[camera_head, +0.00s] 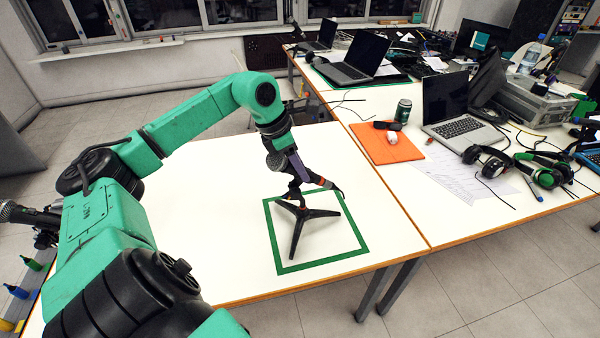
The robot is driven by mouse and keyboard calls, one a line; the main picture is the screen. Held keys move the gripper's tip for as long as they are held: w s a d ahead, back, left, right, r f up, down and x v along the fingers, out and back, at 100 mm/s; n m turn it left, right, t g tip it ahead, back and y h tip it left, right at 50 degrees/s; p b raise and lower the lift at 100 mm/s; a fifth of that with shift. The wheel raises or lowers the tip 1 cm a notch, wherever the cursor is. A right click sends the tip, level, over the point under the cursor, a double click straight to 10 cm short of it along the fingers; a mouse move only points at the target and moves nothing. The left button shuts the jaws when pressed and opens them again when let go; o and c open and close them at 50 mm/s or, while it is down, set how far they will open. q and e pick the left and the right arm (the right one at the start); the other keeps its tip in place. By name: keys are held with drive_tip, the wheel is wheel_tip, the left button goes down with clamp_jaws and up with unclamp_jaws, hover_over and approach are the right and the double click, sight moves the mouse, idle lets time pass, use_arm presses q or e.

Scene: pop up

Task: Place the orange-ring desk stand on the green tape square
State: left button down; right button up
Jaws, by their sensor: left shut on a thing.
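The black desk stand (298,228) has splayed tripod legs and shows within the outline of the green tape square (319,263) on the white table. Its legs appear to be at or just above the tabletop; I cannot tell if they touch it. A small orange-red mark shows near the top of the stand, by my fingers. My left gripper (301,188) is shut on the stand's upper part, at the far side of the square. The gripper hides part of the stand and part of the square's far edge. My right gripper is not in view.
The white table (210,230) is bare around the square. A second table on the right carries an orange folder (375,150), a green can (403,110), laptops (450,107), headphones (486,160) and cables. A seam and table edges run right of the square.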

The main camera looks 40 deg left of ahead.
use_arm(q)
drive_tip(key=shift+f, duration=0.4)
drive_tip(key=shift+c, duration=2.2)
unclamp_jaws()
